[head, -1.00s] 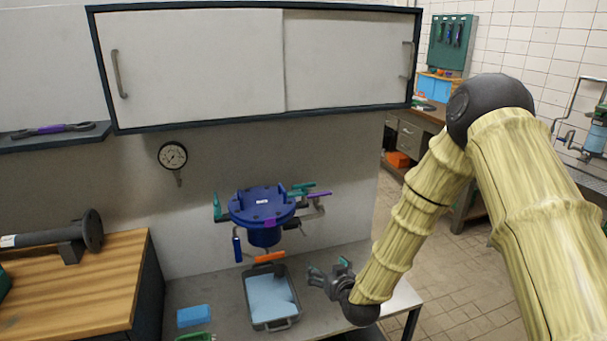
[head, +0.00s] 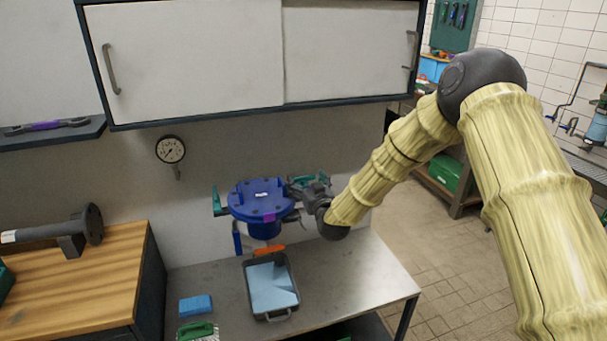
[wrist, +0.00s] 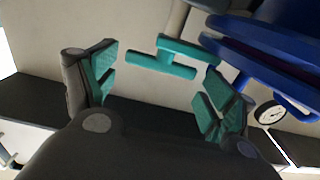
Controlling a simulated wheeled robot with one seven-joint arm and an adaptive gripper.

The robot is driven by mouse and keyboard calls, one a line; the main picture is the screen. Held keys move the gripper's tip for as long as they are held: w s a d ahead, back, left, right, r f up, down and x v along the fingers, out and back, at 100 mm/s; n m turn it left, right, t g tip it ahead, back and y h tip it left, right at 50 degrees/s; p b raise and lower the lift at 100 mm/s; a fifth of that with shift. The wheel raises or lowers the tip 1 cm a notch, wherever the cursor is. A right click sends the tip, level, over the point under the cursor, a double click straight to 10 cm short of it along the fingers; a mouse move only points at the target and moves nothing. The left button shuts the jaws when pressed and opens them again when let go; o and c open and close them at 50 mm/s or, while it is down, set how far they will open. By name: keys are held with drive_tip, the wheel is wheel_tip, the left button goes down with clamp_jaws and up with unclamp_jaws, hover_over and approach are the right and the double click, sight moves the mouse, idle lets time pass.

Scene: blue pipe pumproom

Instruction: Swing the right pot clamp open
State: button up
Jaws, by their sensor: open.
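The blue pot (head: 262,202) with its round lid is mounted at the wall above the bench. The right pot clamp has a teal T-shaped handle (wrist: 170,57), seen in the wrist view between and beyond my fingertips. In the head view my gripper covers most of that clamp. My gripper (head: 303,186) is at the pot's right side, with its teal-padded fingers apart; in the wrist view the gripper (wrist: 158,90) has nothing between its pads. Another teal clamp handle (head: 216,200) stands upright at the pot's left side. The pot's blue rim (wrist: 262,50) shows close to the right finger.
A grey tray (head: 292,311) with blue liquid or lining sits on the bench below the pot, an orange piece (head: 270,250) behind it. A blue sponge (head: 196,305) and green brush (head: 197,330) lie left. A gauge (head: 171,149) is on the wall; a cabinet (head: 190,60) hangs above. The bench's right end is clear.

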sight(304, 178)
drive_tip(key=shift+p+x, duration=0.4)
drive_tip(key=shift+x, duration=1.1)
drive_tip(key=shift+c, duration=0.2)
drive_tip(key=c, duration=0.7)
